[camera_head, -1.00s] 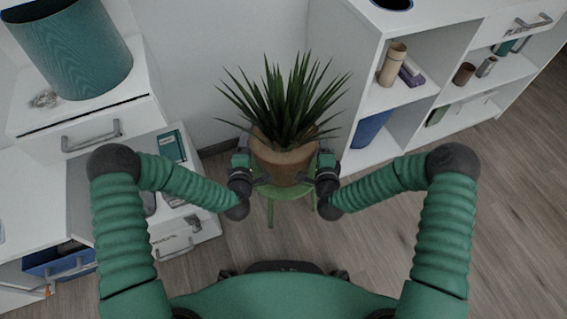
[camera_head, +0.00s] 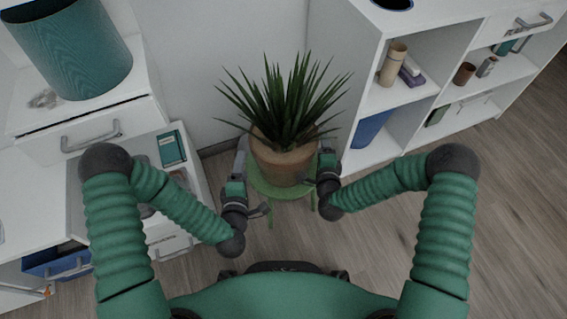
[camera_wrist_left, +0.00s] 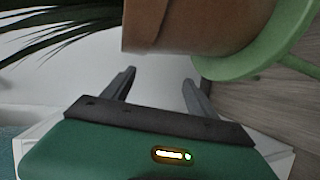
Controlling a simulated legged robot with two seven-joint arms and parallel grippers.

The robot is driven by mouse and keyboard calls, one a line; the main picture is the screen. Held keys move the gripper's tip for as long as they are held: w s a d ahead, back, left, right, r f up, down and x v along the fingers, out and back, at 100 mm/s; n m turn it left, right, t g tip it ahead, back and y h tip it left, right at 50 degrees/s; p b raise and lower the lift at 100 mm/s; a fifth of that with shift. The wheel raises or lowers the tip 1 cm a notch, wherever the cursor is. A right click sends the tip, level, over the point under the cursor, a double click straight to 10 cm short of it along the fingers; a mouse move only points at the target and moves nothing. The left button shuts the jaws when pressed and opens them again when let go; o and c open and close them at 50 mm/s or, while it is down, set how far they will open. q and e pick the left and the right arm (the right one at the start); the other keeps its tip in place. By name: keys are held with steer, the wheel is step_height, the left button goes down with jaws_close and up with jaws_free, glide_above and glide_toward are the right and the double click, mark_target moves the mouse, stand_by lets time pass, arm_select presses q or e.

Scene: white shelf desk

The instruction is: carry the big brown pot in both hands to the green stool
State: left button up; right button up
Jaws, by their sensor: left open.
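The big brown pot (camera_head: 283,165) with a spiky green plant (camera_head: 285,100) stands upright on the green stool (camera_head: 268,188). In the left wrist view the pot (camera_wrist_left: 190,25) shows its lower edge beside the pale green stool seat (camera_wrist_left: 245,62), partly overhanging it. My left gripper (camera_head: 254,190) is left of the pot, apart from it. In the left wrist view its two fingers (camera_wrist_left: 159,80) are spread and empty, below the pot's edge. My right gripper (camera_head: 318,172) is close against the pot's right side; its fingertips are mostly hidden, so its grip is unclear.
A white shelf unit (camera_head: 365,60) with several small items stands close on the right. A white desk with drawers (camera_head: 95,125) stands on the left, bearing a teal bin (camera_head: 75,50). Wooden floor (camera_head: 400,240) is clear in front of the stool.

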steer(key=v, duration=1.2)
